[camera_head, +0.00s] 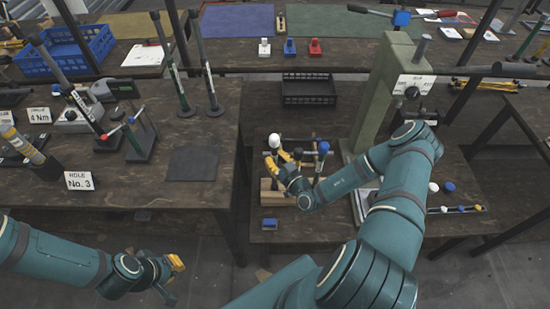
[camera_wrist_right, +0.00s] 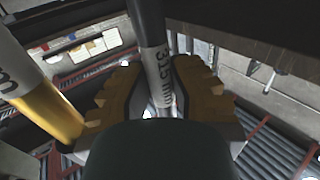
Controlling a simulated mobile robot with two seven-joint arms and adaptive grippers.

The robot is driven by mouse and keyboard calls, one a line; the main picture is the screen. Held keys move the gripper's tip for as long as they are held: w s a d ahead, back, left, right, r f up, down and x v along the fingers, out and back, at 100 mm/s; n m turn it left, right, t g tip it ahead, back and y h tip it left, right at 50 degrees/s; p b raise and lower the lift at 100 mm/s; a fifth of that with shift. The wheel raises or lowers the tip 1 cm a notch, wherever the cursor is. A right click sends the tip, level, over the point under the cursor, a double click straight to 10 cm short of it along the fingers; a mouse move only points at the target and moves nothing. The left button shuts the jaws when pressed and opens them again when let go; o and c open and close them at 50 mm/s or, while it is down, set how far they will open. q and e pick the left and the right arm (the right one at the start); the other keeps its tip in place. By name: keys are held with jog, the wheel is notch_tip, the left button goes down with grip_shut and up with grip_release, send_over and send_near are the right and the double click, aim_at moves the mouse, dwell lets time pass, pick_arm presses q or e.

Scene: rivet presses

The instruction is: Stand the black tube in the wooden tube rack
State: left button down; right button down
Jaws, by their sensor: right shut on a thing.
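My right gripper (camera_head: 284,167) is over the wooden tube rack (camera_head: 271,193) on the lower table. In the right wrist view, its yellow-padded fingers (camera_wrist_right: 163,105) are shut on a black tube (camera_wrist_right: 150,25) with a grey printed band. A white tube with a yellow band (camera_wrist_right: 35,85) stands beside it. In the head view, a white-capped tube (camera_head: 274,140) and a blue-capped tube (camera_head: 323,148) show around the gripper. The gripper hides much of the rack, and I cannot see the held tube's lower end. My left gripper (camera_head: 172,279) is empty with its fingers apart, low in front.
A green press (camera_head: 390,90) stands right of the rack, close to my right arm. A small blue block (camera_head: 269,224) lies before the rack. A black crate (camera_head: 308,90) is behind it. The left bench (camera_head: 130,185) carries stands and sign cards.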

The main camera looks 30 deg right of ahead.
jog(key=shift+f+b, duration=0.85)
jog(key=shift+f, duration=0.4)
jog(key=shift+f+b, duration=0.95)
jog(key=shift+f, duration=0.4)
jog(key=c, duration=0.9)
grip_release()
jog(key=shift+s, duration=0.15)
jog(key=s, duration=1.1)
jog(key=shift+s+d, duration=0.2)
jog(key=shift+s, duration=0.2)
